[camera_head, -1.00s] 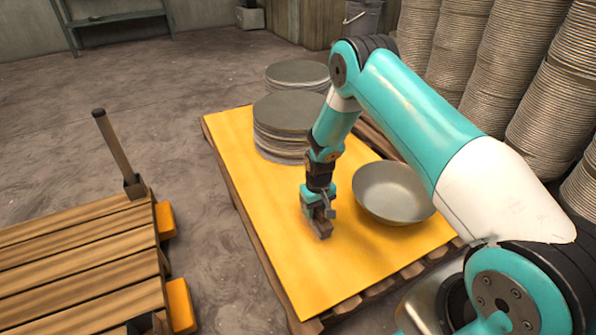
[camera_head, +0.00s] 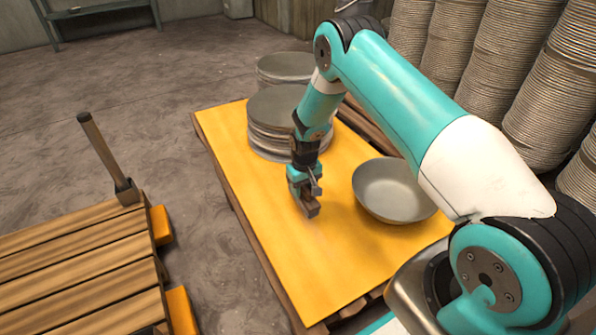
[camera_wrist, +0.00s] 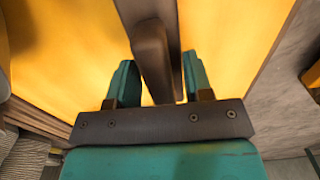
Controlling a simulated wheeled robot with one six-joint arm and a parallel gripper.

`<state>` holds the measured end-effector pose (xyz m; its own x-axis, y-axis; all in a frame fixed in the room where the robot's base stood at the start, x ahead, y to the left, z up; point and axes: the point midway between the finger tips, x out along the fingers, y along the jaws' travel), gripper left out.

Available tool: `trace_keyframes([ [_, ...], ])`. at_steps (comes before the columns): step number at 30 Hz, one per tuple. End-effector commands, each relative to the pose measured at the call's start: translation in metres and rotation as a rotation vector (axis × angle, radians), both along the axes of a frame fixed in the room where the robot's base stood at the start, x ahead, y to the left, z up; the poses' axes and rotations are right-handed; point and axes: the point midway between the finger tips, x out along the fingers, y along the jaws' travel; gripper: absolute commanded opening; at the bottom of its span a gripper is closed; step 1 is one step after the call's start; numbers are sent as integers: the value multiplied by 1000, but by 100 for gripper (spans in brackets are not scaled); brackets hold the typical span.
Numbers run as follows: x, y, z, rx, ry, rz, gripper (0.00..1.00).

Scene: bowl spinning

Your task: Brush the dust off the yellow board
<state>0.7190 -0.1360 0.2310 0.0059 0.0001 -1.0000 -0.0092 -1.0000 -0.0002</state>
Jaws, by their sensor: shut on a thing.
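The yellow board (camera_head: 330,265) lies flat on a wooden pallet. My gripper (camera_head: 304,190) is above its middle, left of the metal bowl. It is shut on a brown brush (camera_head: 311,210), which sits low over the board; I cannot tell whether it touches. In the wrist view the brush handle (camera_wrist: 152,55) stands between the two teal fingers of the gripper (camera_wrist: 158,85), and a wider brown part of it crosses beyond. The brush's underside is hidden. The board also shows in the wrist view (camera_wrist: 60,50). No dust stands out clearly.
A grey metal bowl (camera_head: 394,190) sits on the board's right side. A stack of grey discs (camera_head: 275,120) stands at its far end. A slatted wooden pallet (camera_head: 75,265) with a tilted post (camera_head: 105,150) is at left. Tall ribbed stacks (camera_head: 545,85) line the right.

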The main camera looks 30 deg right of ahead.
Motion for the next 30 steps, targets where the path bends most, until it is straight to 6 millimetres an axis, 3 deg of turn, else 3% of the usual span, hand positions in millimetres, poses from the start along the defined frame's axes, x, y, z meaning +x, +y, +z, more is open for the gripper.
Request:
trace_keyframes([
  [16,-2,2,51,0,5,2,27],
  [30,-2,3,57,0,5,3,27],
])
